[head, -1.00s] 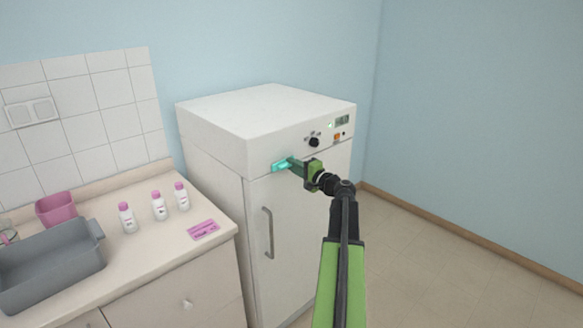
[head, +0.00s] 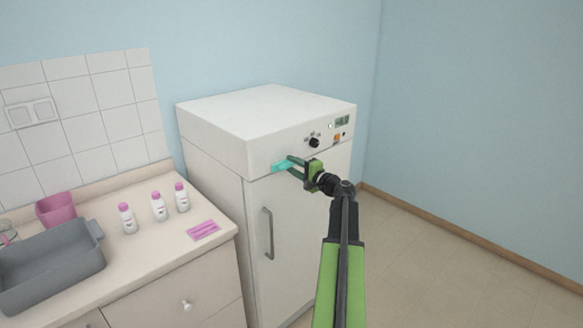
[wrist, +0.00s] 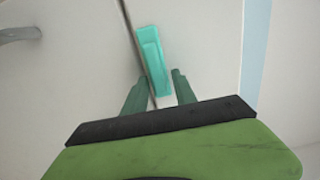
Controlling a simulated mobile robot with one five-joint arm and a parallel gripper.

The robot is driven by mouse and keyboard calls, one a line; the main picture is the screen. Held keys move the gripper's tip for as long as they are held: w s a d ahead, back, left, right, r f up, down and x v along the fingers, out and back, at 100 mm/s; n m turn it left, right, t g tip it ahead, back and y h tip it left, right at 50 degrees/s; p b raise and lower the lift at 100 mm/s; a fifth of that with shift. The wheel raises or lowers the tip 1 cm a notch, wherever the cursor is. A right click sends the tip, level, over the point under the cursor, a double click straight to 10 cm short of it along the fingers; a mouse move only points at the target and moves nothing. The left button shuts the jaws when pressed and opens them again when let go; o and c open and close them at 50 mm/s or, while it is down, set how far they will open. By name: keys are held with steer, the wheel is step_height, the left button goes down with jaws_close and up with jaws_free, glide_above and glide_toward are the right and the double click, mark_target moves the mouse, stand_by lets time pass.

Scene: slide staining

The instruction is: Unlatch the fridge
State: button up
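The white fridge (head: 220,150) stands against the wall with its door (head: 292,235) shut. A teal latch (head: 281,167) sits at the seam above the door, near the upper left corner. In the wrist view the latch (wrist: 150,50) lies across the dark seam. My gripper (head: 291,165) is at the latch with its two fingers apart. In the wrist view my gripper (wrist: 160,76) has one dark green finger on each side of the latch's near end. The right finger shows a gap to the latch; contact on the left is unclear.
A grey vertical door handle (head: 268,233) is below the latch. Left of the fridge is a counter (head: 165,245) with several white bottles (head: 159,207), a pink slide holder (head: 203,230), a grey basin (head: 55,265) and a pink container (head: 56,208). Floor right of the fridge is clear.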

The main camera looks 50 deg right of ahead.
steer(key=shift+w+f, duration=0.15)
steer(key=shift+w, duration=0.05)
steer(key=shift+s, duration=0.2)
steer(key=s+a, duration=0.1)
steer(key=s, duration=1.6)
steer(key=shift+a, duration=0.15)
